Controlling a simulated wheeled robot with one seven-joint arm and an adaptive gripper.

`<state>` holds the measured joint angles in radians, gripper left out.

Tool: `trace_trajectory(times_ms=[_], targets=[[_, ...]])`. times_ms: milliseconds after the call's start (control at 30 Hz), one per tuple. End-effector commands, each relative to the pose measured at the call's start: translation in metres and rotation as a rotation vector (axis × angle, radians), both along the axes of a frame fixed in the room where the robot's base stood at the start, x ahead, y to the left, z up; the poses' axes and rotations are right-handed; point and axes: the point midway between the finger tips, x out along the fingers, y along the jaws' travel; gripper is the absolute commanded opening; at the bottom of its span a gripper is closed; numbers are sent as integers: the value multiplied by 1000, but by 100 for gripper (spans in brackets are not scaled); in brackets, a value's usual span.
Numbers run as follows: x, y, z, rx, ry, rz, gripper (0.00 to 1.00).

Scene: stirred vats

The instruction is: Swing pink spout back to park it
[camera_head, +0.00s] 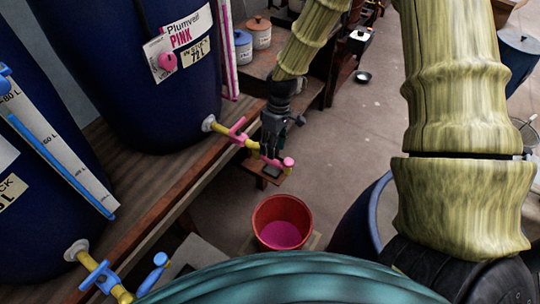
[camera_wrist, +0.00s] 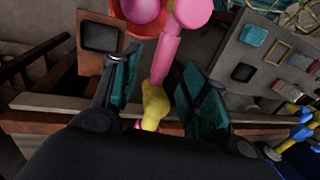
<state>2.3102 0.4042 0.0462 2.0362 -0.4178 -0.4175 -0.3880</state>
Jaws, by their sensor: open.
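The pink spout (camera_head: 276,162) extends from the yellow pipe joint (camera_head: 253,145) of the vat labelled Plumveil Pink, and ends in a round pink knob (camera_head: 288,162). In the wrist view the pink spout (camera_wrist: 169,58) passes between the two fingers of my gripper (camera_wrist: 162,88), which is open. The fingers stand on either side of it with gaps showing. In the head view my gripper (camera_head: 270,145) comes down over the spout and partly hides it. A small wooden bracket (camera_head: 260,180) with a dark square pad (camera_wrist: 100,37) lies beside the spout.
A red bucket (camera_head: 260,222) with pink liquid stands on the floor below. The pink valve lever (camera_head: 237,129) sits between my gripper and the vat (camera_head: 150,105). A blue spout and valve (camera_head: 105,277) are at lower left.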

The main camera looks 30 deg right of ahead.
Motion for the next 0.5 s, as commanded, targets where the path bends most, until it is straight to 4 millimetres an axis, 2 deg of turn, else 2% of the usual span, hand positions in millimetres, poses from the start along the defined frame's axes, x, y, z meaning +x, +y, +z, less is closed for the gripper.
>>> trace_trajectory(times_ms=[233, 500], targets=[[-3, 5, -28, 0, 2, -2, 45], [-4, 9, -46, 0, 0, 1, 45]])
